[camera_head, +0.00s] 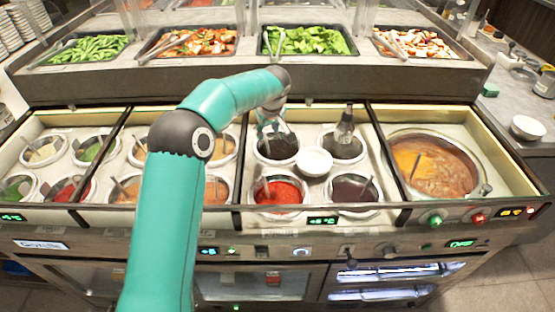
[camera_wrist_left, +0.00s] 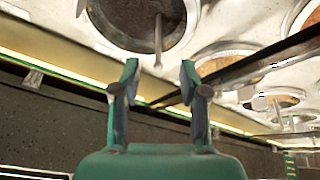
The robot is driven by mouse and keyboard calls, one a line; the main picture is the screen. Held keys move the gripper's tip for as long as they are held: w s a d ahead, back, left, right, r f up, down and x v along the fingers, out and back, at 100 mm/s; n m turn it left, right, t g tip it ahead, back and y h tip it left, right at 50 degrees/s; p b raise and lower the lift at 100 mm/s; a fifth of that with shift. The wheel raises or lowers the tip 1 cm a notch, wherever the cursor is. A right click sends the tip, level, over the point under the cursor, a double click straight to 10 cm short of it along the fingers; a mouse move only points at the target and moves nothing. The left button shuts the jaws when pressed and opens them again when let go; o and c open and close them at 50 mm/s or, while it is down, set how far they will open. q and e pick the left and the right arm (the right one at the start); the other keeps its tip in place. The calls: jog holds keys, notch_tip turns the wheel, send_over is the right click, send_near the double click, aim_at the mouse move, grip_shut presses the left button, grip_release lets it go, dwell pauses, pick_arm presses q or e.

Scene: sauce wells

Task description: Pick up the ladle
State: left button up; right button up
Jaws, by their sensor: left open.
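My left gripper (camera_head: 270,124) is open and empty, over the back edge of a dark sauce well (camera_head: 277,150) in the head view. In the left wrist view its two fingers (camera_wrist_left: 158,78) stand apart with nothing between them. A ladle handle (camera_wrist_left: 158,40) sticks out of a round dark well (camera_wrist_left: 178,12) just beyond the fingertips and apart from them. Other handles stand in the red sauce well (camera_head: 278,193), the brown sauce well (camera_head: 355,190) and the large soup well (camera_head: 432,165). Which one is the task's ladle I cannot tell. My right gripper is not in view.
Dark dividers (camera_head: 385,165) separate the well sections. Trays of greens (camera_head: 308,40) and other food stand on the raised shelf behind.

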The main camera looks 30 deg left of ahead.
aim_at(266, 139)
pick_arm(q)
jog(key=shift+x, duration=1.25)
jog(key=shift+w+a+f+p, duration=0.15)
jog(key=shift+a+f+p, duration=0.05)
jog(key=shift+f+p, duration=0.3)
jog(key=p+x, duration=0.1)
jog(key=x, duration=0.3)
grip_shut()
